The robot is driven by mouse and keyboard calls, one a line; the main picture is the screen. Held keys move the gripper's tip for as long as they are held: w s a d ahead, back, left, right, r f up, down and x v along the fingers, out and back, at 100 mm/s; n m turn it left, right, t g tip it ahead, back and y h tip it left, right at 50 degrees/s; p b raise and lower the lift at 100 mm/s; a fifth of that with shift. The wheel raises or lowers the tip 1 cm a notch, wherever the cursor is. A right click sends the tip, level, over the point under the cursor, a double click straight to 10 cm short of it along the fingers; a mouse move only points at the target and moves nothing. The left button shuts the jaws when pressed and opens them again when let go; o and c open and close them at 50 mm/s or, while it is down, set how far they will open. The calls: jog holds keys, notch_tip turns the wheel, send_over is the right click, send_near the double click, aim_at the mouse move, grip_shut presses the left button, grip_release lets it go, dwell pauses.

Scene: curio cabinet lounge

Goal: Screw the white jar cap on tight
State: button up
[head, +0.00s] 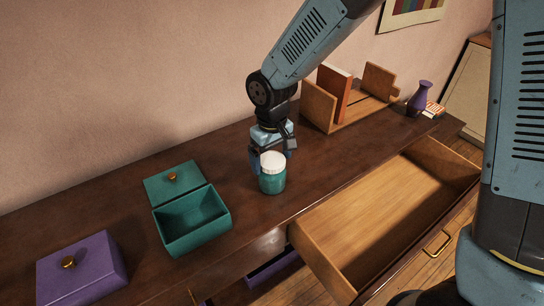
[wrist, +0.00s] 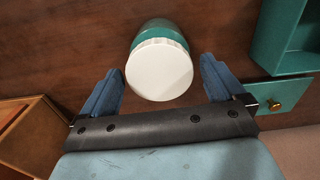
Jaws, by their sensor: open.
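The teal jar (head: 272,181) stands upright on the dark wooden cabinet top. Its white cap (head: 272,162) sits on the jar's mouth; how tightly it is screwed cannot be told. My gripper (head: 270,160) is low at the jar, behind and beside the cap. In the wrist view, my gripper (wrist: 160,84) is open, with its two blue fingers apart on either side of the white cap (wrist: 160,71). Clear gaps show between the cap and both fingers there. The teal jar body (wrist: 162,31) shows past the cap.
An open teal box (head: 192,222) stands left of the jar, with a purple lidded box (head: 82,268) farther left. A wooden book rack (head: 330,105) and purple vase (head: 420,97) stand at the back right. An open drawer (head: 385,215) juts out in front, right of the jar.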

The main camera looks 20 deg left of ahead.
jog(key=shift+n, duration=3.5)
